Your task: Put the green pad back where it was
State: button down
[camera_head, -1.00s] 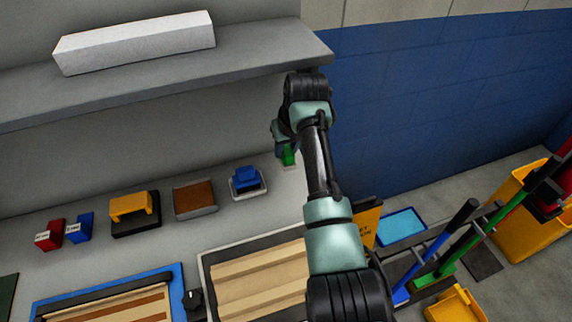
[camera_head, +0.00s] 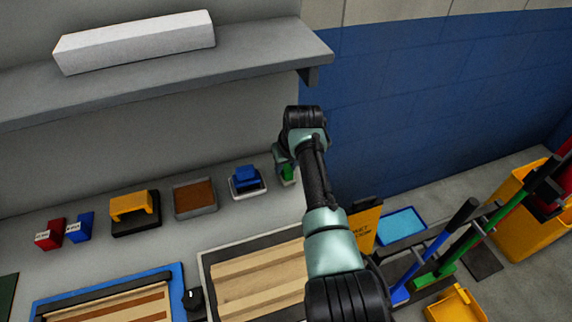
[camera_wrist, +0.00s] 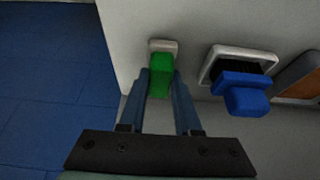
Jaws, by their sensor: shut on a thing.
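The green pad (camera_wrist: 160,76) is between the two fingers of my gripper (camera_wrist: 161,92) in the wrist view, and the gripper is shut on it. A small light-grey holder or tray (camera_wrist: 164,46) shows just beyond the pad's far end. I cannot tell whether the pad touches it. In the head view the green pad (camera_head: 287,173) is partly hidden by my gripper (camera_head: 284,164), at the right end of the grey counter, to the right of the blue pad.
The blue pad (camera_head: 246,177) sits in a pale tray (camera_wrist: 209,67) close by. A brown pad (camera_head: 194,196) and a yellow-handled block (camera_head: 132,206) stand farther left. A grey shelf (camera_head: 250,67) overhangs the counter. The blue wall (camera_head: 430,110) is to the right.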

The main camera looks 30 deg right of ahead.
jog(key=c, duration=0.6)
grip_release()
jog(key=shift+s+r+p, duration=0.2)
jog(key=shift+r+p, duration=0.15)
jog(key=shift+r, duration=0.3)
jog(key=v, duration=1.1)
jog(key=shift+p, duration=0.4)
jog(key=shift+s+f, duration=0.1)
